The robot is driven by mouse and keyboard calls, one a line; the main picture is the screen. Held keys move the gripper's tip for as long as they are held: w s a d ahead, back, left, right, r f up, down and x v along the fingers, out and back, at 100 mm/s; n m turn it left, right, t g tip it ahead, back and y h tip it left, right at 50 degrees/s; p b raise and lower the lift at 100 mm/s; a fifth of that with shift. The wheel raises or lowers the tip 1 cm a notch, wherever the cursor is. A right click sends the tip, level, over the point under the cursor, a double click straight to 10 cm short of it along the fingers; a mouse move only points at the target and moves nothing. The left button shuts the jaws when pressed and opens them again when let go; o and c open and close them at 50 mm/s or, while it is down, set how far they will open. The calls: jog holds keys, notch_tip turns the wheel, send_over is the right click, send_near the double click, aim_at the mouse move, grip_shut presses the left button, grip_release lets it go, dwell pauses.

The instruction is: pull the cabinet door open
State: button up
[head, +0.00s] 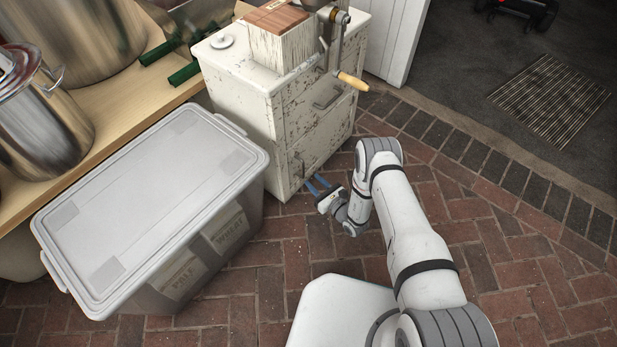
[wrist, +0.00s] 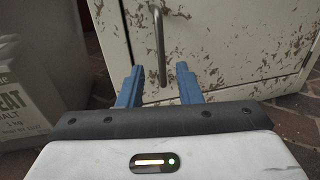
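The cabinet (head: 285,115) is a worn, chipped white box standing on the brick floor. In the wrist view its door (wrist: 212,45) fills the upper part and looks shut. A vertical metal bar handle (wrist: 159,45) runs down the door. My gripper (head: 316,184) is low in front of the cabinet. Its two blue fingers (wrist: 159,84) are spread apart, with the handle's lower end seen between and beyond them. The fingers hold nothing. Whether they reach around the handle or stop short of it cannot be told.
A lidded grey bin (head: 150,200) stands close on the cabinet's left. A grain mill with a wooden-handled crank (head: 352,81) and a wooden block (head: 280,35) are on top. A wooden bench (head: 75,150) is at left. The brick floor (head: 500,230) to the right is clear.

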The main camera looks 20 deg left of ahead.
aim_at(303, 171)
jog(key=b+x, duration=0.1)
jog(key=x, duration=0.3)
jog(key=shift+w+a, duration=0.2)
jog(key=shift+a, duration=0.05)
jog(key=shift+c, duration=0.2)
grip_shut()
jog(key=shift+s, duration=0.1)
